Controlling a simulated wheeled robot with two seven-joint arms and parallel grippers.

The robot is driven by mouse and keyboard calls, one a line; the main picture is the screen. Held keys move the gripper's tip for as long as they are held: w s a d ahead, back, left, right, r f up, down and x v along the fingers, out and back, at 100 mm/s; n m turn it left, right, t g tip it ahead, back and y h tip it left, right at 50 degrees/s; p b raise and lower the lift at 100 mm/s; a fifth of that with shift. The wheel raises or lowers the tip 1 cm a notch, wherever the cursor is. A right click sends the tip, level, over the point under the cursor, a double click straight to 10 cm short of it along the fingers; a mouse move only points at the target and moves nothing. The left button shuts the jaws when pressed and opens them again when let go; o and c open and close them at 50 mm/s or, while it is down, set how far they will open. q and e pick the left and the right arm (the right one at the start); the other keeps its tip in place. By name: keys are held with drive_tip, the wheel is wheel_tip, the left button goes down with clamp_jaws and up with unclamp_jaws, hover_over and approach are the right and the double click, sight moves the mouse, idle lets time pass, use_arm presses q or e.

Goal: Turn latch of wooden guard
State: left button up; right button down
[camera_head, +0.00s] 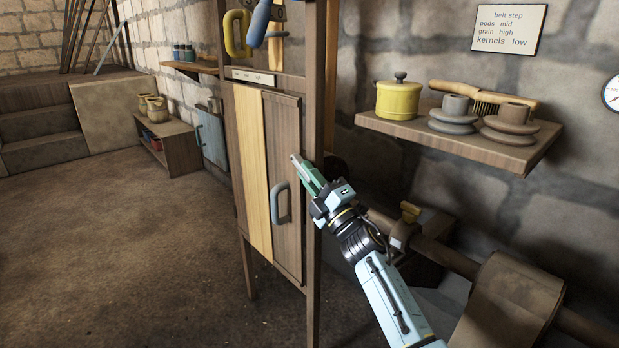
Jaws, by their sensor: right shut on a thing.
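The wooden guard (287,245) is a tall, narrow door of brown boards in a post frame, with one pale yellow board (256,175) down its middle. A blue-grey handle (281,203) is fixed to its right part. My right gripper (297,163) comes in from the lower right, its green fingers against the guard's upper right edge beside the post. It is shut on the latch there, which the fingers mostly hide, so I cannot tell its angle. The guard looks closed. My left gripper is not in view.
A wall shelf (455,137) at right holds a yellow pot (398,99), a brush and two stepped pulleys. A shaft with a wide drum (508,305) lies below it, close to my right arm. The floor (120,250) at left is open.

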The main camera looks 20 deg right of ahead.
drive_tip(key=shift+f+t, duration=0.15)
drive_tip(key=shift+t, duration=0.25)
idle(0.3)
drive_tip(key=c, duration=1.4)
unclamp_jaws()
